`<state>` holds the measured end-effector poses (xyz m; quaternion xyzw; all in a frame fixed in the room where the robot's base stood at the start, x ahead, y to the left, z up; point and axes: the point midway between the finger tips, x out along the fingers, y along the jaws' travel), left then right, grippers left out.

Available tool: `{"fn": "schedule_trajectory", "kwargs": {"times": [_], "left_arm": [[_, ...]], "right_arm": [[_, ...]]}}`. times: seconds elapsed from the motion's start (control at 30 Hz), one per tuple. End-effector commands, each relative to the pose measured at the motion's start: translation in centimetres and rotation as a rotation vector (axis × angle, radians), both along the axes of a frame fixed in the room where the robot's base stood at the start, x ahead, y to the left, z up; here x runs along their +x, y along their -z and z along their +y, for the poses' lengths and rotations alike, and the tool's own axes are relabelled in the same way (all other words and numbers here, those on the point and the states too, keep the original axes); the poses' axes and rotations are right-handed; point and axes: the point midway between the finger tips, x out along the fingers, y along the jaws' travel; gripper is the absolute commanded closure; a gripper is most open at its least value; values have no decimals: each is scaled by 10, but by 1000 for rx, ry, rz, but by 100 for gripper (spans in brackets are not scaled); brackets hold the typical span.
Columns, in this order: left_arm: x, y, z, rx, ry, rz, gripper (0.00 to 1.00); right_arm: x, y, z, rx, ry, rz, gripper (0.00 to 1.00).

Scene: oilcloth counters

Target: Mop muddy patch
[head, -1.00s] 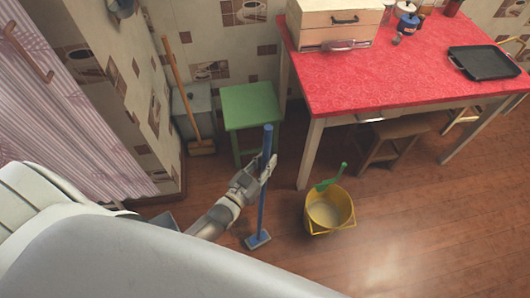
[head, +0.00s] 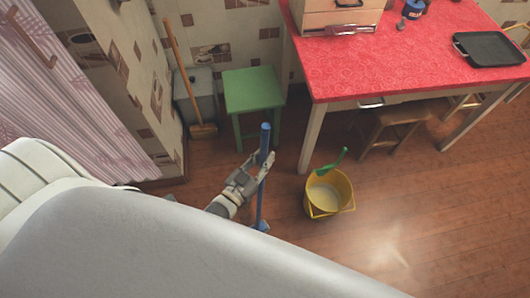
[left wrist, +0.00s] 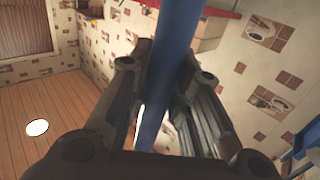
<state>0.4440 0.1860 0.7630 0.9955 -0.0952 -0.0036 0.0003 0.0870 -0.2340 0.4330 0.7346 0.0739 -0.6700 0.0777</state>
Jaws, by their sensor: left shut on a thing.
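A mop with a blue handle (head: 265,139) stands nearly upright in the head view. My left gripper (head: 262,165) is shut on the handle below its top. The blue head of the mop (head: 261,225) is low down, partly cut off by my own body. In the left wrist view the blue handle (left wrist: 172,50) runs between the two fingers of the gripper (left wrist: 168,95). A yellow bucket (head: 318,208) with pale liquid and a green-handled tool (head: 333,164) in it stands to the right of the mop. I see no clear muddy patch. My right gripper is not in view.
A green stool (head: 253,90) stands behind the mop. A broom (head: 181,75) leans by a grey bin (head: 198,92) at the wall. A red-covered table (head: 400,65) has a wooden stool (head: 390,117) under it. Wooden floor (head: 440,210) is free at the right.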

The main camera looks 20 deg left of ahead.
Motion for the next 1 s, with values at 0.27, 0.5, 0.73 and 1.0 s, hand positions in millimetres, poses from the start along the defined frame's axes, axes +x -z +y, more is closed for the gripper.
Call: {"fn": "schedule_trajectory", "kwargs": {"times": [0.27, 0.5, 0.73, 1.0], "left_arm": [[-2, -2, -1, -1, 0, -5, 100], [-24, -1, -5, -1, 0, -4, 100], [-42, 0, -8, -1, 0, -6, 100], [-43, 1, -8, -1, 0, -6, 100]], "right_arm": [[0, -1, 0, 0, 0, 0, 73], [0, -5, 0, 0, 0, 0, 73], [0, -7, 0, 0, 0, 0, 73], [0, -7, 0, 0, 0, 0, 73]]}}
